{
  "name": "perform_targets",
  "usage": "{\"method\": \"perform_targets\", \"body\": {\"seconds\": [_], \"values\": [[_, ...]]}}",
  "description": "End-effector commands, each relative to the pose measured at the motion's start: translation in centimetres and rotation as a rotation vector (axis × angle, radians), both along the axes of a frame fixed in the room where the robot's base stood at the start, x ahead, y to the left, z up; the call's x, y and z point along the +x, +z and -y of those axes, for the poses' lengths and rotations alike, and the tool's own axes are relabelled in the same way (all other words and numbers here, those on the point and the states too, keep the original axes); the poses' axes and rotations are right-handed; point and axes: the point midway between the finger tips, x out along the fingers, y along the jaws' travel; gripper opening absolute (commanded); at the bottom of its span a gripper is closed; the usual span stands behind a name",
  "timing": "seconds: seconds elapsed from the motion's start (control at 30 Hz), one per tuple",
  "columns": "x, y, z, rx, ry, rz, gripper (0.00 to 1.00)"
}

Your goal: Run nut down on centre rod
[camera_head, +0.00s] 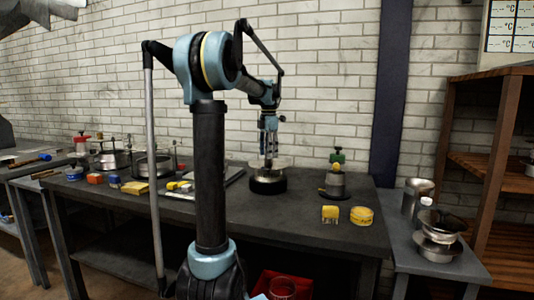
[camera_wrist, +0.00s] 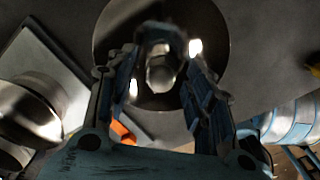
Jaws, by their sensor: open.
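My gripper (camera_head: 268,158) points straight down over a round flue piece (camera_head: 267,181) with a shiny metal top and a black base, on the dark bench. In the wrist view my gripper (camera_wrist: 162,78) is open, with one finger on each side of a blurred, shiny upright part (camera_wrist: 160,73) at the middle of the flue piece (camera_wrist: 215,48). This part looks like the end of the centre rod, possibly with the nut on it; I cannot tell them apart. I cannot tell whether the fingers touch it.
A grey-green fitting (camera_head: 335,184) stands to the right on the bench (camera_head: 300,223), with a yellow block (camera_head: 330,214) and a yellow tin (camera_head: 362,215) in front. Metal rings with rods (camera_head: 153,165) and small coloured blocks lie left. A side table (camera_head: 440,263) holds metal pipe parts.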

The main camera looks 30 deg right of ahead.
Motion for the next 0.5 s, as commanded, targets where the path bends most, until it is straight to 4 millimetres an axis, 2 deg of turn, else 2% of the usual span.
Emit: {"method": "perform_targets", "body": {"seconds": [0.17,0.37,0.4,0.5], "values": [[0.01,0.02,0.01,0.0,0.0,0.0,0.48],[0.01,0.03,0.02,0.0,0.0,0.0,0.03],[0.02,0.03,0.01,0.0,0.0,0.0,0.0],[0.04,0.03,0.02,0.0,0.0,0.001,0.0]]}}
